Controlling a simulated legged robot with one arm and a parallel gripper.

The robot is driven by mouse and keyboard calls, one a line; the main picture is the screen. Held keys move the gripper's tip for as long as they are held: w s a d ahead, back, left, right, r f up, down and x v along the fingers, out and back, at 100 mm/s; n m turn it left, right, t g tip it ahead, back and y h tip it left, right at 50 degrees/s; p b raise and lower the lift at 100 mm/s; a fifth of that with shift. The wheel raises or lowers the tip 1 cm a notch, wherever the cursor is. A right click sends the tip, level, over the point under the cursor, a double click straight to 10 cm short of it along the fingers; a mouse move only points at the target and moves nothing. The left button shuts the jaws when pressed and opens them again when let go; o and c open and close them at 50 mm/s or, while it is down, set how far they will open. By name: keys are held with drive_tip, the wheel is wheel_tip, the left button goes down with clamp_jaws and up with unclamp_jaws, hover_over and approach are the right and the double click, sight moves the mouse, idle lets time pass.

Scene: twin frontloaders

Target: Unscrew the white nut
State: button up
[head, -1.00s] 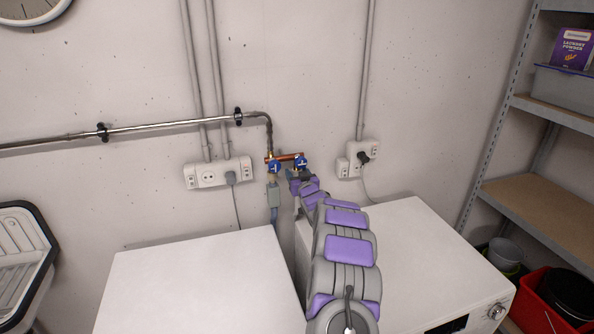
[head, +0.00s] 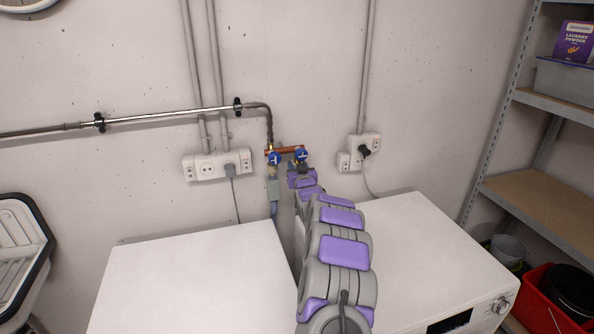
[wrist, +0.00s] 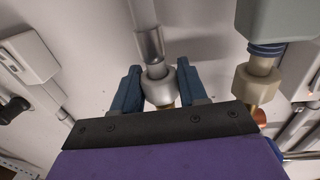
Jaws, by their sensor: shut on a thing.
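The white nut (wrist: 160,88) sits at the end of a clear grey hose (wrist: 149,40), against a brass fitting. My gripper (wrist: 157,86) is shut on it, with one blue-grey finger on each side. In the head view, my gripper (head: 302,168) is just below the right blue valve handle (head: 301,155), and my arm hides the nut. A second, beige nut (wrist: 255,84) with a blue ring and grey block stands to the right in the wrist view, apart from my fingers.
A copper manifold (head: 285,150) joins the right valve to a left blue valve (head: 274,158). The grey block (head: 274,190) hangs under the left valve. Wall sockets (head: 218,166) and (head: 359,152) flank the valves. Two white machines (head: 195,275) stand below.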

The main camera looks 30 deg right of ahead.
drive_tip(key=shift+a+r+m+h, duration=0.1)
drive_tip(key=shift+m+h, duration=0.2)
drive_tip(key=shift+h, duration=0.2)
drive_tip(key=shift+g, duration=0.3)
drive_tip(key=shift+r+m+h+p, duration=0.1)
drive_tip(key=shift+m+h+p, duration=0.55)
drive_tip(key=shift+p, duration=0.6)
drive_tip(key=shift+g+h+p, duration=0.25)
drive_tip(key=shift+g+p, duration=0.1)
drive_tip(key=shift+g, duration=0.05)
drive_tip(key=shift+m+h+p, duration=0.35)
drive_tip(key=shift+h+p, duration=0.05)
drive_tip(key=shift+p, duration=0.75)
drive_tip(key=m+g+h+p, duration=0.1)
drive_tip(key=p, duration=0.4)
drive_tip(key=shift+g+h, duration=0.4)
drive_tip(key=shift+f+m+p, duration=0.2)
drive_tip(key=shift+m+p, duration=0.2)
drive_tip(key=shift+p, duration=0.1)
